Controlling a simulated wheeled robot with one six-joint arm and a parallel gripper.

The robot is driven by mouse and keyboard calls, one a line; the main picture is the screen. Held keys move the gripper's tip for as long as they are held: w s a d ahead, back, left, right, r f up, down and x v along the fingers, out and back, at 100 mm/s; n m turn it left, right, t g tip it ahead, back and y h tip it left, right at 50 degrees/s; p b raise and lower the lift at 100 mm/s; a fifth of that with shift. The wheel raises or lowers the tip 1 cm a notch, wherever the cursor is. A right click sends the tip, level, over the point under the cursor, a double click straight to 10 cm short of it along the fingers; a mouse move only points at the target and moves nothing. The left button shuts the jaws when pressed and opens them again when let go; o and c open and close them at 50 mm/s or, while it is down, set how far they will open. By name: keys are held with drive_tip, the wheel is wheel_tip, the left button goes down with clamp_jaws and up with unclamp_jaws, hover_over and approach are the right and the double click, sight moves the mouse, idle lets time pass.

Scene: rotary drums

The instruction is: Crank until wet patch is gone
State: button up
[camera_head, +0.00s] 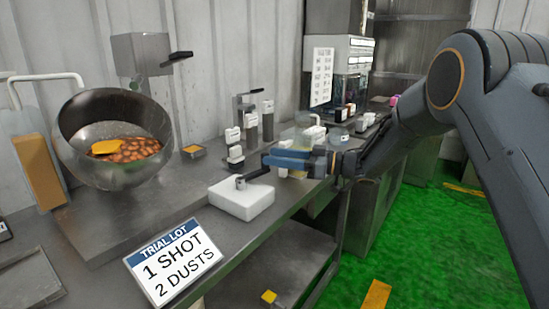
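A tilted grey metal drum (75,150) stands at the left of the bench with its mouth facing me. Brown nut-like pieces (135,150) lie in it, with an orange-yellow scoop-like piece (105,147) at their left. I cannot make out a distinct wet patch. A grey box (140,52) behind the drum carries a black-handled crank (180,56). My gripper (270,160), with blue fingers, is right of the drum, above and beside a white block (240,203) with a small black-handled lever (256,175). Its fingers overlap in this view, so their opening is unclear.
A "TRIAL LOT 1 SHOT 2 DUSTS" sign (174,262) stands at the bench front. Labelled containers (268,120) and a dispenser stand (237,125) are behind my gripper. A small yellow-topped pad (193,151) lies right of the drum. The green floor (440,250) is open at right.

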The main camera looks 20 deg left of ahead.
drive_tip(key=shift+w+d, duration=0.2)
drive_tip(key=shift+w, duration=0.05)
drive_tip(key=w+d+b, duration=0.1)
drive_tip(key=d, duration=0.6)
drive_tip(key=shift+d, duration=0.35)
